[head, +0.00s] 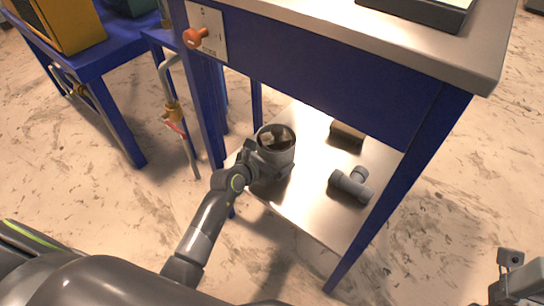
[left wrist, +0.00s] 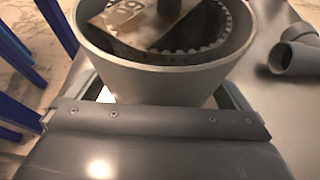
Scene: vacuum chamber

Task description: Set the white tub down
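The white tub (head: 276,152), which looks light grey here, is upright at the left part of the table's lower shelf (head: 310,205). It holds a brownish block, a toothed dark ring and other parts, seen in the left wrist view inside the tub (left wrist: 160,82). My left gripper (head: 265,163) has its fingers on either side of the tub and appears closed on it. The tub's underside is hidden, so I cannot tell whether it touches the shelf. Part of my right gripper (head: 512,280) shows at the lower right corner; its fingers are not clear.
Blue table legs (head: 210,130) and the tabletop (head: 480,45) frame the shelf. A pipe with a valve (head: 172,112) stands left. Shelf around the fitting is bare.

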